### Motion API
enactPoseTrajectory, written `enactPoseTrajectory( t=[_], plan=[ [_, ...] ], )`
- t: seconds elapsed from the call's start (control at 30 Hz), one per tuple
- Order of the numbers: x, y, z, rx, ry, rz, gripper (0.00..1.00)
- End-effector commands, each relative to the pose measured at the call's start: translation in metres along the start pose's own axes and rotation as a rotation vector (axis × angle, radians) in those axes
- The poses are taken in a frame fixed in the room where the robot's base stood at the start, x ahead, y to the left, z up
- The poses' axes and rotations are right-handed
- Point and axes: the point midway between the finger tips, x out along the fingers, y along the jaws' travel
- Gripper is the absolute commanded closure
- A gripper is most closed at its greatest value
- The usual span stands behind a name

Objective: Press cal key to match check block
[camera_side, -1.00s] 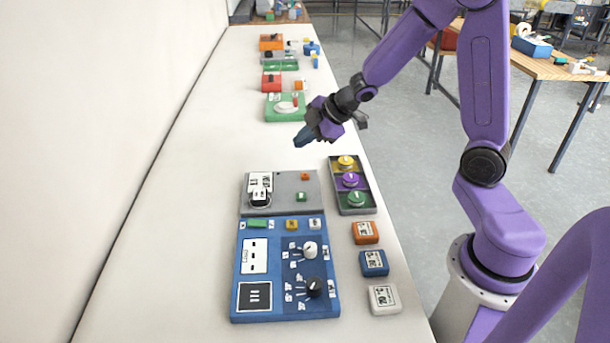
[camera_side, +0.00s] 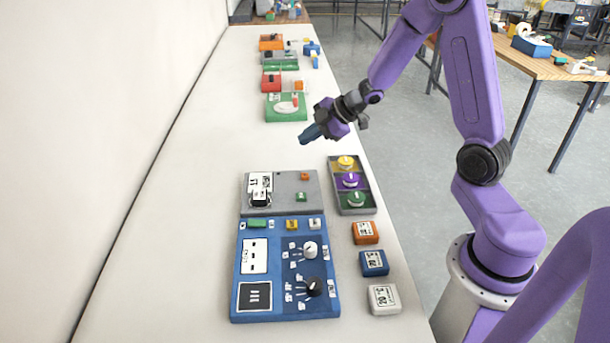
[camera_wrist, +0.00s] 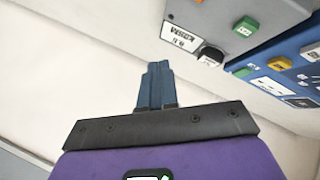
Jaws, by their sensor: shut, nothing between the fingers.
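My gripper (camera_side: 309,134) is shut and empty, held above the table beyond the grey unit. In the wrist view its closed fingers (camera_wrist: 156,88) point away from the panels. The blue panel (camera_side: 234,300) has a green key (camera_side: 256,223), a yellow key (camera_side: 292,224) and a white key (camera_side: 315,223) along its top edge; I cannot read which is the cal key. It also has a display, a white knob (camera_side: 310,249) and a black knob (camera_side: 314,287). Three labelled blocks lie to its right: orange (camera_side: 365,232), blue (camera_side: 373,263) and white (camera_side: 384,299), which seems to read 20 °C.
The grey unit (camera_side: 284,204), with small orange and green buttons, adjoins the blue panel. A tray (camera_side: 339,207) with yellow, purple and green knobs stands to its right. A green unit (camera_side: 274,115) and other devices stand farther back. The left side of the table is clear.

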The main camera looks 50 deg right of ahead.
Motion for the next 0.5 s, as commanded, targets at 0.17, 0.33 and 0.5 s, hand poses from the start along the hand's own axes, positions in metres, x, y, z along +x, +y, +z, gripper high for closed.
enactPoseTrajectory(
  t=[0.17,0.33,0.5],
  plan=[
    [0.013,-0.011,0.011,0.004,-0.003,-0.005,1.00],
    [0.029,-0.022,0.022,0.004,-0.004,-0.005,1.00],
    [0.043,-0.032,0.032,0.002,-0.003,-0.004,1.00]
  ],
)
